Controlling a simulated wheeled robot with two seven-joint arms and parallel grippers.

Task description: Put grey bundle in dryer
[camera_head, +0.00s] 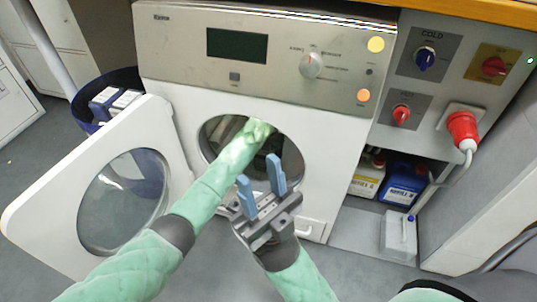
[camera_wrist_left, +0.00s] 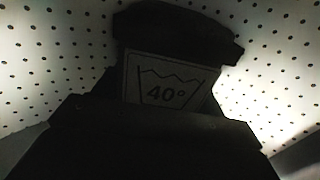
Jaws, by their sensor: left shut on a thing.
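The dryer (camera_head: 330,150) stands ahead with its round door (camera_head: 125,200) swung open to the left. My left arm reaches through the round opening, and its gripper is hidden inside in the head view. In the left wrist view my left gripper (camera_wrist_left: 170,112) is a dark shape, shut on a dark bundle (camera_wrist_left: 178,36) with a pale "40°" wash label. Its grey colour is hard to tell in the shadow. Dotted, perforated drum walls (camera_wrist_left: 50,60) surround it. My right gripper (camera_head: 258,168) is open and empty, in front of the opening, its blue fingers apart.
A dark blue tub (camera_head: 78,108) with boxes stands behind the door. At the right are a control panel with knobs, a red plug (camera_head: 462,128), and a shelf with a blue canister (camera_head: 402,186). A translucent container (camera_head: 398,236) stands below. Grey floor shows at front.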

